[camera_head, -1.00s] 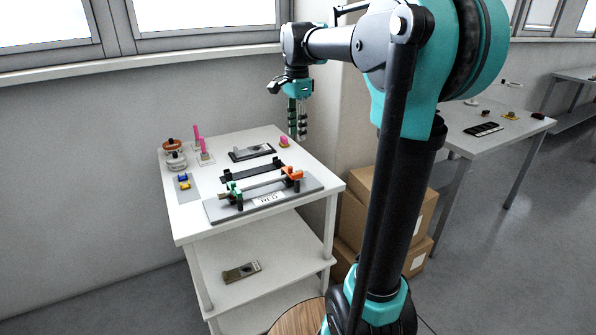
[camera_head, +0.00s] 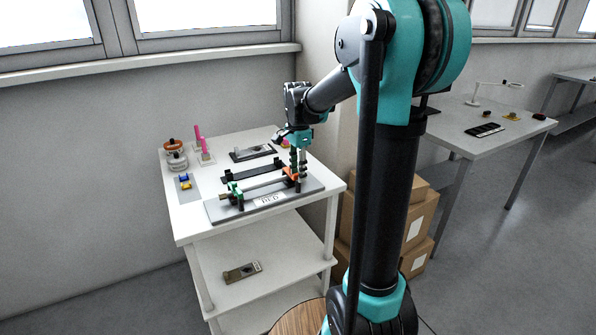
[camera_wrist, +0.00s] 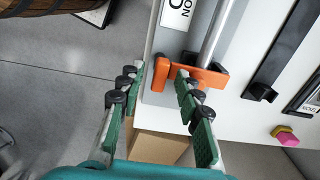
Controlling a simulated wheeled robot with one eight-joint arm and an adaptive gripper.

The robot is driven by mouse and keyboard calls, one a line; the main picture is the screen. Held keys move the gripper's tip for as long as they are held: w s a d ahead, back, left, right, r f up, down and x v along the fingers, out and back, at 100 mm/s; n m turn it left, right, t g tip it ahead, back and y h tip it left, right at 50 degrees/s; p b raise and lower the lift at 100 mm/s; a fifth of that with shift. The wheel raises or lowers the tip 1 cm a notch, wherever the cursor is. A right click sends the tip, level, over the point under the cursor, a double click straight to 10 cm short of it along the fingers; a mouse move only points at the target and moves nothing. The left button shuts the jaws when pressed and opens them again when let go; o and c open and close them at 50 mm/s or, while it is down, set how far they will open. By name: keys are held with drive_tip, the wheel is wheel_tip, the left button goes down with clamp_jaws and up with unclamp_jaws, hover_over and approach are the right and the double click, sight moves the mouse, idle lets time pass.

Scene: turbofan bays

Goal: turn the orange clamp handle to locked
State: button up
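The orange clamp handle (camera_head: 289,172) is at the right end of a metal bar on a grey fixture plate (camera_head: 308,186). In the wrist view the orange handle (camera_wrist: 208,75) runs crosswise at the bar's end, with a short arm standing between my fingertips. My gripper (camera_head: 299,170) points down at the clamp in the head view and partly covers it. In the wrist view my gripper (camera_wrist: 158,80) is open, one finger on each side of the short orange arm. The right finger is close to the handle and overlaps it; contact cannot be told.
A green clamp (camera_head: 235,190) holds the bar's other end. A black bracket (camera_head: 238,171) lies behind the fixture. Cardboard boxes (camera_head: 413,225) stand right of the white table (camera_head: 190,222).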

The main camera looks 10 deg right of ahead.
clamp_jaws()
drive_tip(key=shift+n, duration=0.3)
drive_tip(key=n, duration=1.3)
drive_tip(key=shift+n, duration=2.1)
